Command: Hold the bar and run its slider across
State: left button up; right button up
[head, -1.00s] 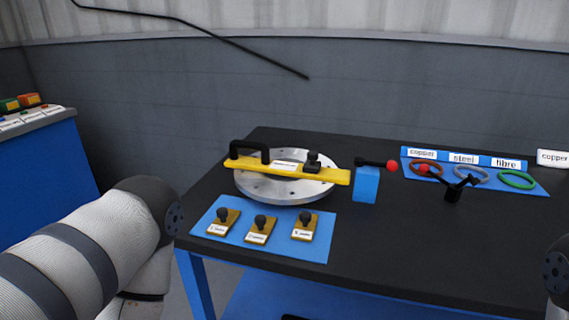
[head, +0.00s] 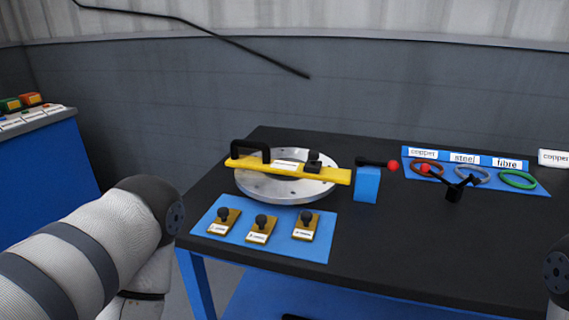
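The yellow bar (head: 332,175) lies across the round silver flange (head: 283,190) on the dark table. A black arched handle (head: 250,149) stands at its left end. A small black slider with a knob (head: 313,163) sits on the bar, right of its middle, beside a white label (head: 285,165). My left arm comes in at the lower left, apart from the bar, and its gripper is not visible. Only a bit of my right arm shows at the right edge, and its gripper is not visible either.
A blue mat (head: 315,252) with several knobbed blocks lies in front of the flange. A blue block (head: 367,185) with a red-tipped lever stands right of the bar. Coloured rings lie on a labelled blue tray (head: 541,190) at the back right. The table's front right is clear.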

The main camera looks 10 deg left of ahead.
aim_at(313, 165)
jog(key=i+j, duration=0.6)
jog(key=j, duration=0.25)
jog(key=i+j+z, duration=0.1)
jog(key=i+j, duration=0.2)
jog(key=k+j, duration=0.2)
jog(key=j, duration=0.15)
jog(key=k+j, duration=0.2)
jog(key=j, duration=0.15)
jog(key=k+j, duration=0.2)
jog(key=j, duration=0.15)
jog(key=i+l, duration=0.3)
jog(key=l, duration=0.2)
jog(key=i+l, duration=0.3)
jog(key=l, duration=0.2)
